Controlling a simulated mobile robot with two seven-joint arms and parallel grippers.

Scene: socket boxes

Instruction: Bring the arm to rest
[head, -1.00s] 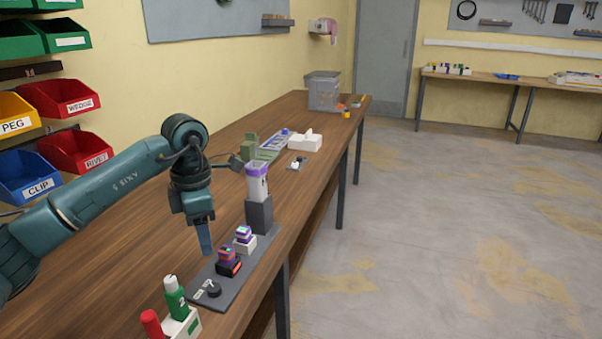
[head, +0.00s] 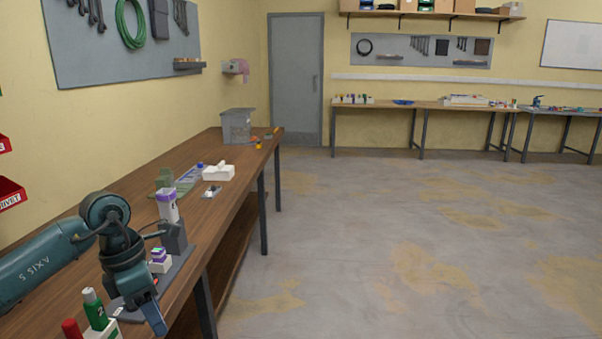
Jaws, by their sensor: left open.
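My left arm (head: 45,268) comes in from the left over the near part of the wooden bench. Its gripper (head: 155,322) points down at the bench's front edge, over or in front of the near end of a grey base plate (head: 178,268). It is open, and I see nothing held in it. The gripper and wrist hide part of the plate. On the plate, a small purple and white block stack (head: 159,261) sits just beyond the wrist. A grey holder (head: 173,238) with a white, purple-topped container (head: 167,205) stands behind it. My right gripper is not in view.
A green bottle (head: 94,309) and a red-capped one (head: 71,329) stand close to the left of the gripper. A white box (head: 218,173) and a clear grey bin (head: 237,126) stand farther along the bench. The floor (head: 400,235) at right is clear.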

